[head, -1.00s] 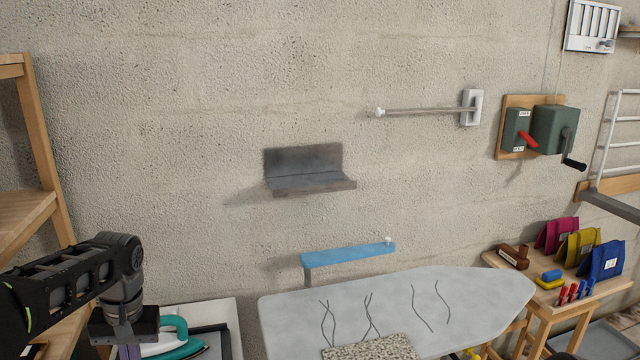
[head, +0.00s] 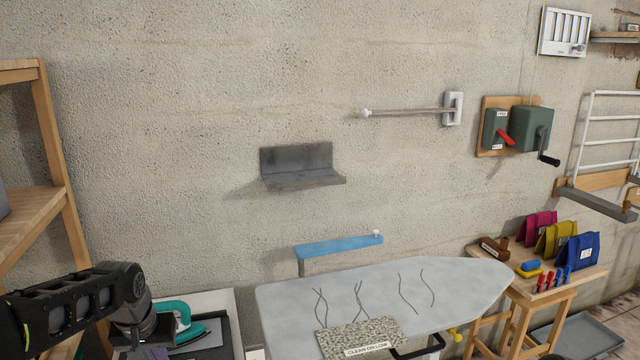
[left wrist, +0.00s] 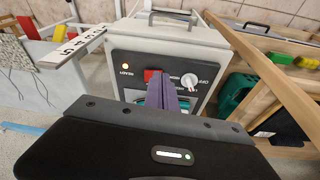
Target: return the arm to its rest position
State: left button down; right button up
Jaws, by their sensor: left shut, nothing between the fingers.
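My left arm comes in at the lower left of the head view. Its gripper (head: 154,352) points down in front of the white unit with the teal iron, partly cut off by the picture's lower edge. In the left wrist view the two purple fingers of this gripper (left wrist: 169,88) are together with nothing between them. Behind them is a control panel (left wrist: 128,58) with a lit READY lamp, a red switch and a white knob; the fingers cover part of it. I cannot tell whether they touch it. My right gripper is not in view.
The teal iron (head: 185,335) is close to my left gripper. A wooden shelf (head: 62,190) stands at the left. The ironing board (head: 450,280) carries a speckled pad (head: 350,338) labelled CLEAN ON LOW. A grey wall ledge (head: 300,168) and a blue bar (head: 335,248) stick out from the wall.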

pick_arm(q)
jog(key=s+d+f+m+t+h, duration=0.1)
jog(key=s+d+f+t+h, duration=0.15)
jog(key=d+f, duration=1.55)
jog(key=s+d+f+g+h, duration=0.1)
jog(key=s+d+f, duration=0.3)
jog(key=s+f, duration=0.4)
jog(key=s+d+f+g+h, duration=0.1)
jog(key=s+d+f+g, duration=0.3)
jog(key=s, duration=1.2)
notch_tip(320, 180, down, 4)
jog(key=shift+s+d+f, duration=0.15)
jog(key=shift+s+d, duration=0.15)
jog(key=shift+d, duration=0.05)
